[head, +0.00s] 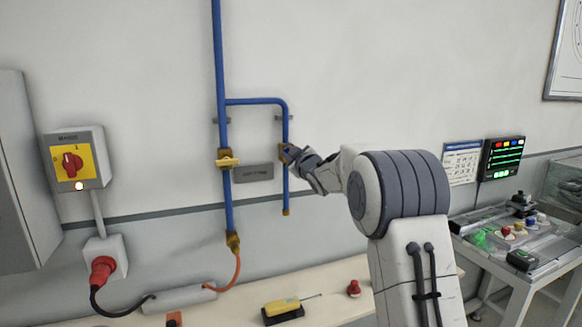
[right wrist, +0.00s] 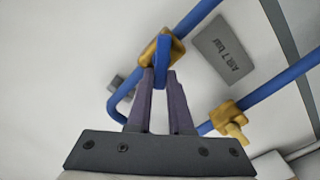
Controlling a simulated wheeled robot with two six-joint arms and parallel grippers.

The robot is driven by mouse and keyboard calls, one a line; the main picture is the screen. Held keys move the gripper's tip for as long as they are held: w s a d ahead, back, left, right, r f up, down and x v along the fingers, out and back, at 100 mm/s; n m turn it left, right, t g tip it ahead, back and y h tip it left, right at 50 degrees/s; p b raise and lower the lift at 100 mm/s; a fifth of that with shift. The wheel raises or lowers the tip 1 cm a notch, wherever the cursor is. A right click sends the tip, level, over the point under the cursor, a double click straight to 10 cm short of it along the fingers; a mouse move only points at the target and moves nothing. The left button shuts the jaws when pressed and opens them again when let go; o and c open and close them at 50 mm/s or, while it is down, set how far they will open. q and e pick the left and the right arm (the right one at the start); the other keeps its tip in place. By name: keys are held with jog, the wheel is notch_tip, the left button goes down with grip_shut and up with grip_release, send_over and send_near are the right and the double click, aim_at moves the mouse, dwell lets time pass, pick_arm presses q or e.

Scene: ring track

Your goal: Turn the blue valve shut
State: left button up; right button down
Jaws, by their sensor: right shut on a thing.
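The blue valve's brass body (head: 284,150) sits on the short blue branch pipe on the wall. In the right wrist view its blue handle (right wrist: 162,60) stands out from the brass body (right wrist: 149,52). My right gripper (head: 291,155) reaches it from the right and hides the handle in the head view. In the right wrist view the gripper (right wrist: 161,76) is shut on the blue handle, the fingertips on either side of it. I cannot tell exactly how far the handle is turned. My left gripper is not in view.
A second valve with a yellow handle (head: 229,162) is on the main blue pipe (head: 220,60) to the left. A grey sign (head: 254,173) lies between the pipes. A yellow tool (head: 282,306) and a red knob (head: 353,288) are on the bench below. A switch box (head: 76,158) hangs left.

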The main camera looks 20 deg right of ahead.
jog(key=shift+a+f+n+b, duration=0.1)
jog(key=shift+f+n+b, duration=0.2)
jog(key=shift+n+b, duration=1.2)
jog(key=shift+a+f+n+b, duration=0.15)
jog(key=shift+f+n+b, duration=0.1)
jog(key=shift+n+b, duration=1.25)
jog(key=shift+a+f+n+b, duration=0.1)
jog(key=shift+f+n+b, duration=0.2)
jog(key=shift+n+b, duration=1.2)
jog(key=shift+n+p, duration=0.5)
jog(key=shift+n, duration=0.2)
jog(key=c, duration=0.8)
grip_release()
jog(key=shift+s, duration=0.1)
jog(key=s+b, duration=0.3)
jog(key=s, duration=0.7)
jog(key=shift+s+d, duration=0.15)
jog(key=shift+d, duration=0.05)
